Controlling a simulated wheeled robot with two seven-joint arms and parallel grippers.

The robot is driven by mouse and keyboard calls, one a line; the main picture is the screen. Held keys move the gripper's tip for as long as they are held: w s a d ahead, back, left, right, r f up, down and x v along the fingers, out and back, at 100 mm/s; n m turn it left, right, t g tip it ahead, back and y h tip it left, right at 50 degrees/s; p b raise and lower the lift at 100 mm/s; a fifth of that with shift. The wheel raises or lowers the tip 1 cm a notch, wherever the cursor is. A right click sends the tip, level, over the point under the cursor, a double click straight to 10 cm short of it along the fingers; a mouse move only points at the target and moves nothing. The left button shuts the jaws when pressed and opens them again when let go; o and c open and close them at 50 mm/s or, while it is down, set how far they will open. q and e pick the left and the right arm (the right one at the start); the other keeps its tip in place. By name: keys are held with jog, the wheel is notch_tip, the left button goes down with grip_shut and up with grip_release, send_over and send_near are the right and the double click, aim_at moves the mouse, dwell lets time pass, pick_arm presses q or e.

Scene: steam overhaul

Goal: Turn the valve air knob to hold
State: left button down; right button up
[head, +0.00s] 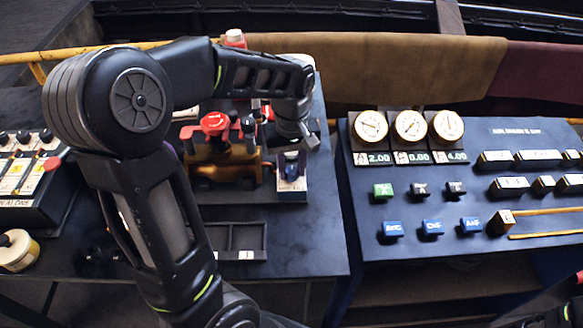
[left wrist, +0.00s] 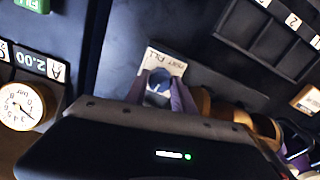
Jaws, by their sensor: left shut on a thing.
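The knob, small and blue (left wrist: 160,82), stands on a pale lettered plate (left wrist: 163,64) in the left wrist view. In the head view the knob (head: 291,170) is at the right end of the brass valve assembly (head: 222,172), partly hidden under my gripper. My left gripper (left wrist: 159,92) has its fingers on either side of the knob and is shut on it. In the head view the left gripper (head: 293,150) reaches down from above. The lettering is too small to tell which mark the knob points at.
An open black tray (head: 237,238) lies in front. A panel with three gauges (head: 409,126) and several buttons is on the right. A lever box (head: 25,170) is at the left.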

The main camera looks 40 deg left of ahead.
aim_at(291, 171)
pick_arm(q)
jog(key=shift+n, duration=1)
jog(key=c, duration=1.1)
grip_release()
jog(key=shift+o, duration=0.2)
jog(key=shift+r, duration=0.15)
notch_tip(291, 171, up, 8)
jog(key=shift+f+b, duration=0.2)
jog(key=shift+b, duration=0.25)
